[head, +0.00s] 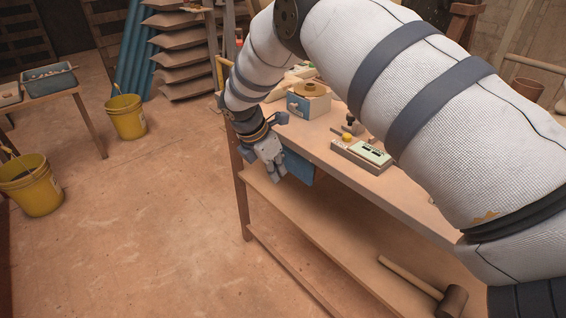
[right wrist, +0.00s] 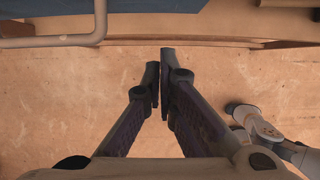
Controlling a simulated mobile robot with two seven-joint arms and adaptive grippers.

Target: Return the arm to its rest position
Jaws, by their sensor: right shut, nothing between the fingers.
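My right arm crosses the upper right of the head view in a white padded sleeve with dark bands. My right gripper (head: 274,172) hangs at its end, pointing down, just off the front left of the workbench (head: 335,158). In the right wrist view the fingers (right wrist: 162,80) are closed together and empty, with bare floor beyond them. My left gripper is not in the head view.
On the bench are a box with a round tan piece (head: 310,98) and a control box with a yellow button (head: 362,154). A mallet (head: 435,290) lies on the lower shelf. Yellow buckets (head: 126,117) stand left. The middle floor is clear.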

